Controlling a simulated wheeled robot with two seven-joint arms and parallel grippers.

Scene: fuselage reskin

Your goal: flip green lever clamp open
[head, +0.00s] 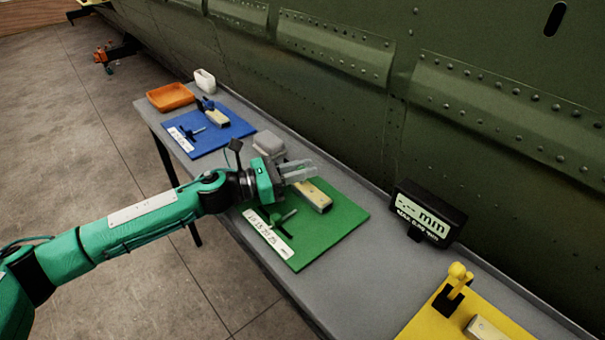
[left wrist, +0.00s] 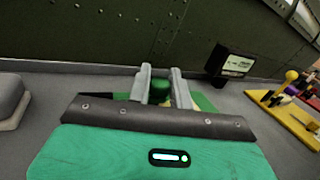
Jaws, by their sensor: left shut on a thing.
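My left gripper (head: 302,171) reaches in from the left above the far part of the green mat (head: 340,222). In the left wrist view its two fingers (left wrist: 162,84) stand on either side of a green rounded piece (left wrist: 162,91), which looks like the handle of the green lever clamp. The gripper is shut on it. The rest of the clamp is hidden behind the gripper and fingers in the head view. A pale block (head: 318,198) lies on the mat just below the fingers. My right gripper is not in view.
A green T-shaped piece (head: 284,217) and a white label strip (head: 268,235) lie on the green mat. A grey container (head: 268,144) stands behind the gripper. A display (head: 428,214), blue mat (head: 190,143) and yellow clamp (head: 455,283) share the grey table, beside the riveted fuselage wall.

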